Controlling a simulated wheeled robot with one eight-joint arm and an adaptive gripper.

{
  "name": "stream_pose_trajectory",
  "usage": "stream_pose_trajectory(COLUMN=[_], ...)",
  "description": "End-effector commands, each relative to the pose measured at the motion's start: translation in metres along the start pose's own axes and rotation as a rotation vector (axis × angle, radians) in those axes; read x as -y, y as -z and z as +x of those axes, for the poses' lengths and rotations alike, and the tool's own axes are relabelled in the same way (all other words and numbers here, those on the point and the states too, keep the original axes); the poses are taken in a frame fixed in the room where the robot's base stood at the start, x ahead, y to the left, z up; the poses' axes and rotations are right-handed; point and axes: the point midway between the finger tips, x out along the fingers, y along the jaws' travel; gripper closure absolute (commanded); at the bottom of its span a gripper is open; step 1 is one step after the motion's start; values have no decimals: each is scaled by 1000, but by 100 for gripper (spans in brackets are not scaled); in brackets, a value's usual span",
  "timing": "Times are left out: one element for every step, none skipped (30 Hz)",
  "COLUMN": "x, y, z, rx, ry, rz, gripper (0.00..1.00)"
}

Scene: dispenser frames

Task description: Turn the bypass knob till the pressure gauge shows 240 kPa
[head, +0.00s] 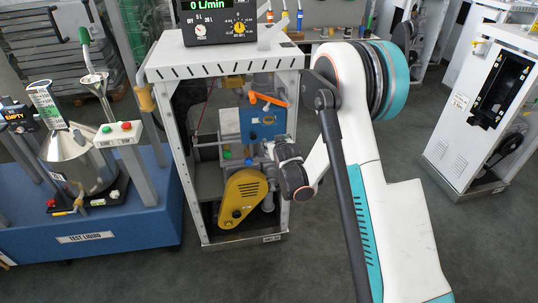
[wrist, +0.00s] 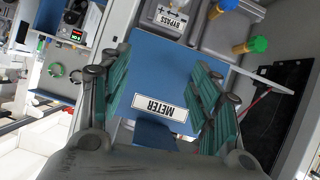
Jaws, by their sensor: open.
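A white BYPASS label (wrist: 171,19) shows on a grey block at the top of the wrist view. Right of it are a blue knob (wrist: 226,5) and a green knob (wrist: 256,45) on brass stems; I cannot tell which one is the bypass knob. My gripper (wrist: 160,58) is open, with nothing clasped, its teal-padded fingers spread over the blue METER block (wrist: 150,75). In the head view my gripper (head: 268,152) reaches into the frame, below the blue block (head: 262,124). A small white dial (head: 200,30) sits on the top panel; its reading is too small to tell.
The white dispenser frame (head: 225,70) surrounds the parts, with a yellow guard (head: 242,198) low inside and an orange handle (head: 267,99) above. A display (head: 208,5) reads 0 L/min. A blue TEST LIQUID bench (head: 120,225) stands left.

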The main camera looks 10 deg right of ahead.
Motion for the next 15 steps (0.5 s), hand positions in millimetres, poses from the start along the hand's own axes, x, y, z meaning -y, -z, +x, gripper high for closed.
stream_pose_trajectory(x=[4, 6, 8, 10, 11, 13, 15, 16, 17, 18, 19, 20, 20, 21, 21], y=[-15, -23, -34, -42, -49, -59, -65, -71, -79, -84, -88, -92, -95, -97, -99], z=[15, 22, 31, 37, 42, 48, 52, 56, 60, 63, 65, 67, 68, 69, 71], rx=[-14, -22, -34, -42, -49, -59, -66, -72, -78, -83, -87, -91, -94, -96, -98], ry=[0, -1, -1, -1, -2, -2, -2, -3, -3, -3, -3, -3, -3, -3, -3], rz=[-3, -5, -8, -10, -11, -14, -16, -17, -19, -19, -20, -21, -21, -22, -22], gripper=[43, 43, 43, 43, 43, 43, 43, 43, 43, 43, 43, 43, 43, 43, 43])
